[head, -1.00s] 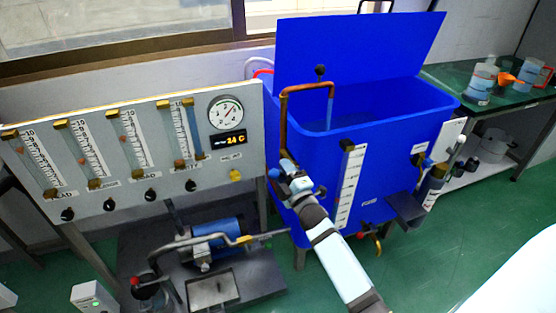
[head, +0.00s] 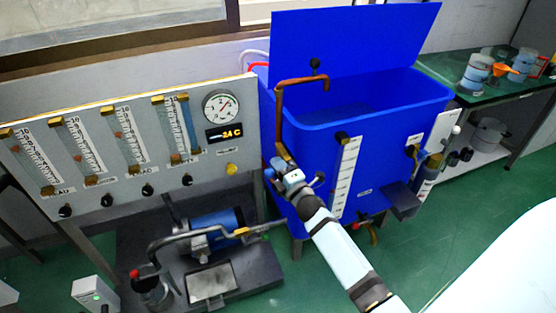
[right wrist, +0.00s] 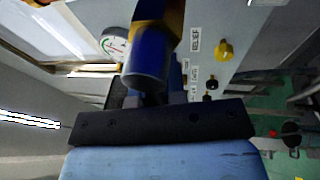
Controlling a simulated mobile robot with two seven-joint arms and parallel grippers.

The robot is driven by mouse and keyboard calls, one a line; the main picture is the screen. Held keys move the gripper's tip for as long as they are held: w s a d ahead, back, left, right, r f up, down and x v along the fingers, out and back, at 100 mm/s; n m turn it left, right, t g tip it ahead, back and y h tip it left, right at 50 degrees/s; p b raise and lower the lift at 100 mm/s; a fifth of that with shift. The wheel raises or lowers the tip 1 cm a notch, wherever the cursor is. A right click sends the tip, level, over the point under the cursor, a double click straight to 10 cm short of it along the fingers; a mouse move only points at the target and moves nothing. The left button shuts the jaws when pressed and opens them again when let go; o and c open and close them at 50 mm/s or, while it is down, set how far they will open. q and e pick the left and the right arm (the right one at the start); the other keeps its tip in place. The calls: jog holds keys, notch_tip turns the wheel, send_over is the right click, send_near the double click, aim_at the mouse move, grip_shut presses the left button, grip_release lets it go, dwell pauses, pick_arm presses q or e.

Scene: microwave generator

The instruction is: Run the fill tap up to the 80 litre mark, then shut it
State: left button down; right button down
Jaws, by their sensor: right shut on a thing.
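The blue tank (head: 375,150) stands at the centre right with its lid (head: 350,45) raised. The copper fill pipe (head: 279,115) rises at its left corner and bends over the rim. No stream shows below its spout (head: 326,85). Water (head: 345,112) shows inside the tank. A white level scale (head: 345,178) runs down the front; its figures are too small to read. My right gripper (head: 281,160) is shut on the fill tap's handle, low on the pipe. In the right wrist view the handle shows as a blue cylinder (right wrist: 148,60) with brass above. My left gripper is out of view.
A panel (head: 100,205) with several flow tubes and a dial (head: 221,107) stands on the left. A pump (head: 215,228) sits low beside it. A drain tap (head: 368,226) juts below the tank.

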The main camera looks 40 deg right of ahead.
jog(key=shift+f, duration=0.1)
jog(key=c, duration=1.2)
grip_release()
jog(key=shift+a, duration=0.1)
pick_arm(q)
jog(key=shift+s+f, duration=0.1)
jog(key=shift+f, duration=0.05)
